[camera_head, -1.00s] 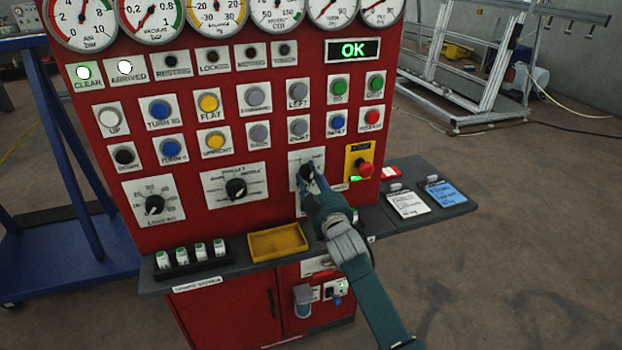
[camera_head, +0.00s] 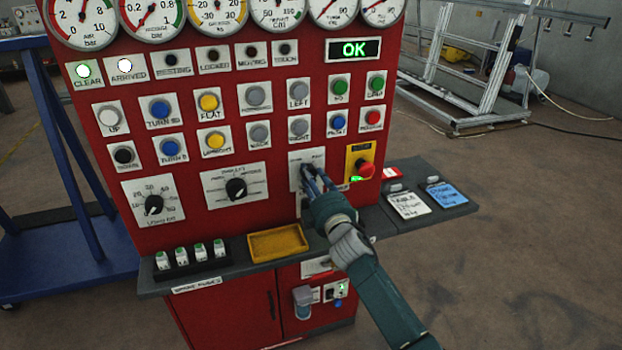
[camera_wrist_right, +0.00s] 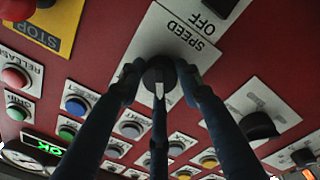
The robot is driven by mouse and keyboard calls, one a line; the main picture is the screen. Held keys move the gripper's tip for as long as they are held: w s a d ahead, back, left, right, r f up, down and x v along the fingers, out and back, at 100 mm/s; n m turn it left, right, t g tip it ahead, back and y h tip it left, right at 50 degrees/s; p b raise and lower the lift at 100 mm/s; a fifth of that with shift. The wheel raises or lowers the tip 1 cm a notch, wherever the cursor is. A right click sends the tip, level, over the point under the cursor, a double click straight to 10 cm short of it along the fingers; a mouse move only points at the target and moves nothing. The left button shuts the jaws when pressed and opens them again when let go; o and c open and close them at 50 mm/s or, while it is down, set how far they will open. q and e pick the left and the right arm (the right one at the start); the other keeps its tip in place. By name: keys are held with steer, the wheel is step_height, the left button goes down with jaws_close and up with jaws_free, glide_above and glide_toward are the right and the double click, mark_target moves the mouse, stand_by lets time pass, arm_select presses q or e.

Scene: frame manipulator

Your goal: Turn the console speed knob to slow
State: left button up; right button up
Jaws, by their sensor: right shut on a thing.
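The red console (camera_head: 265,110) stands in front of me. Its speed knob (camera_wrist_right: 158,72) is black with a white mark, on a white plate (camera_head: 303,156) lettered SPEED, low on the panel's right. In the right wrist view the plate (camera_wrist_right: 160,38) appears upside down, and the knob's white mark points toward the bottom of the picture. My right gripper (camera_head: 311,176) is shut on the knob, with fingers on both sides of it. In the head view the fingers hide most of the knob, and the slow marking cannot be read. My left gripper is not in view.
A red stop button (camera_head: 365,168) on a yellow plate sits close right of the gripper. Another black knob (camera_head: 236,188) is to the left. A yellow tray (camera_head: 278,243) and two cards, white (camera_head: 409,204) and blue (camera_head: 446,194), lie on the ledge below.

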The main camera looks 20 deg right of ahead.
steer(key=shift+s+d+f+n, duration=0.1)
steer(key=shift+d+f+n, duration=0.2)
steer(key=shift+f, duration=0.15)
steer(key=o, duration=1.1)
steer(key=shift+o, duration=0.3)
steer(key=shift+d+r, duration=0.1)
steer(key=shift+r, duration=0.1)
steer(key=s, duration=1.2)
steer(key=shift+f, duration=0.25)
steer(key=shift+w, duration=0.1)
